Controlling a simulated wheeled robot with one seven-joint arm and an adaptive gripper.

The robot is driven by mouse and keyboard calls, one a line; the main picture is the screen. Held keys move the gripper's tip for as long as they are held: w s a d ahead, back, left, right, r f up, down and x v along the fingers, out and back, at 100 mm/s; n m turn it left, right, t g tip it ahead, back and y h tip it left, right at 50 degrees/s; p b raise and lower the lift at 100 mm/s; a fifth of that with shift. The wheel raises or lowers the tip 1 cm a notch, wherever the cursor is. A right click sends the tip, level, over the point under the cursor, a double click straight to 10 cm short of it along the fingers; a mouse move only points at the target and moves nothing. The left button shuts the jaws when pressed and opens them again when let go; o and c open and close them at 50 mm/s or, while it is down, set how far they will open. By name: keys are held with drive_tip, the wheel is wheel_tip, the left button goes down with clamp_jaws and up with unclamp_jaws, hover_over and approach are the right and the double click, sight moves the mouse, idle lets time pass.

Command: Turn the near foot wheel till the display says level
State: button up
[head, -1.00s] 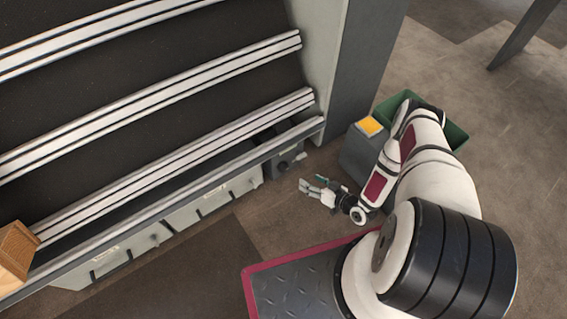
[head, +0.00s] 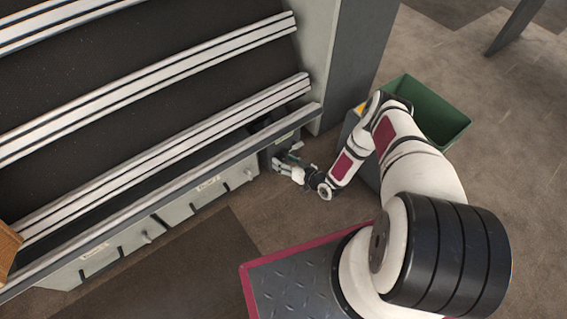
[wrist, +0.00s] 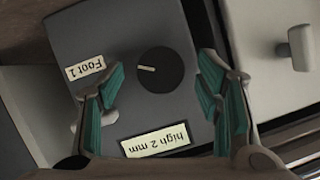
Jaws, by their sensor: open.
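The foot wheel (wrist: 166,73) is a round black knob with a pale pointer line, on a dark grey box (wrist: 110,45) seen in the wrist view. A label reading "Foot 1" (wrist: 86,68) sits beside it. The display (wrist: 156,140) reads "high 2 mm", upside down in this view. My gripper (wrist: 164,95) is open, its teal-padded fingers on either side of the wheel with gaps between. In the head view my gripper (head: 284,160) is at the box at the conveyor's near right end, hiding the wheel there.
Pale drawer fronts with knobs (head: 205,194) line the conveyor's side; one knob (wrist: 296,45) is close by in the wrist view. A green bin (head: 440,112) and a grey post (head: 352,60) stand nearby. The floor in front is clear.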

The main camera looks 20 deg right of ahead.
drive_tip(key=shift+w+a+f, duration=0.2)
drive_tip(key=shift+w+a, duration=0.05)
drive_tip(key=shift+w, duration=0.2)
drive_tip(key=c, duration=1.2)
drive_tip(key=shift+o, duration=0.2)
